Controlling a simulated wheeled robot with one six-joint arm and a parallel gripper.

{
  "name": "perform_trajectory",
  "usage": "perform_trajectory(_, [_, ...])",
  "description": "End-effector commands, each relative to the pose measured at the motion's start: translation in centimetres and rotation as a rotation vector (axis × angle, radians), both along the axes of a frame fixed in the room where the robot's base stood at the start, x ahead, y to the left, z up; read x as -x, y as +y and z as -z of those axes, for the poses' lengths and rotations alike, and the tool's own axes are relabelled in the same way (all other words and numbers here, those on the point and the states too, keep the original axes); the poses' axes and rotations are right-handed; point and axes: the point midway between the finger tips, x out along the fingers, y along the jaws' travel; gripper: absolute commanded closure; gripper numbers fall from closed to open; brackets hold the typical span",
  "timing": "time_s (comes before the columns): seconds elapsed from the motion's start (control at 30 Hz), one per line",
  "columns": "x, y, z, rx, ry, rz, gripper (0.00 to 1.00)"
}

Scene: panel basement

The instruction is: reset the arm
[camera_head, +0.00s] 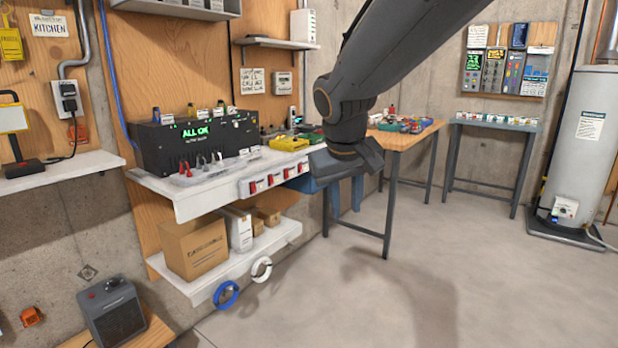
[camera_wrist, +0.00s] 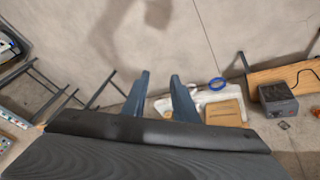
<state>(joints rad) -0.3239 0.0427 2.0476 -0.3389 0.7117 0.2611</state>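My dark grey arm (camera_head: 390,50) reaches in from the top of the head view and bends down at the wrist. My gripper (camera_wrist: 160,75) shows in the wrist view with two blue fingers spread apart and nothing between them. In the head view, the wrist partly hides the gripper, which hangs in front of the wall bench. In the wrist view, the concrete floor lies beyond the fingertips. No task object is in hand.
A white shelf (camera_head: 183,206) holds a black "ALL OK" box (camera_head: 197,143). A cardboard box (camera_head: 195,248) sits on the lower shelf. A wooden table (camera_head: 400,143) stands behind my wrist. A water heater (camera_head: 590,150) is at right. The floor at front right is clear.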

Motion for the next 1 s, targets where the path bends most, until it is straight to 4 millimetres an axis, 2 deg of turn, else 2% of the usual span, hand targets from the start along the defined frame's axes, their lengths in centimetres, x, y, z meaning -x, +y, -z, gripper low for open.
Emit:
perform_trajectory(0.03, [2.2, -2.3, 2.1, -0.009, 0.056, 0.034, 0.74])
perform_trajectory(0.2, [10.3, -7.7, 8.6, -0.065, 0.218, 0.136, 0.74])
perform_trajectory(0.3, [15.0, -9.7, 11.3, -0.101, 0.294, 0.194, 0.74])
perform_trajectory(0.4, [18.8, -11.0, 13.2, -0.131, 0.35, 0.242, 0.74])
perform_trajectory(0.5, [21.2, -11.4, 14.2, -0.152, 0.383, 0.271, 0.74])
perform_trajectory(0.63, [22.4, -11.6, 14.8, -0.162, 0.399, 0.287, 0.74])
perform_trajectory(1.0, [22.4, -11.5, 14.8, -0.161, 0.399, 0.285, 0.74])
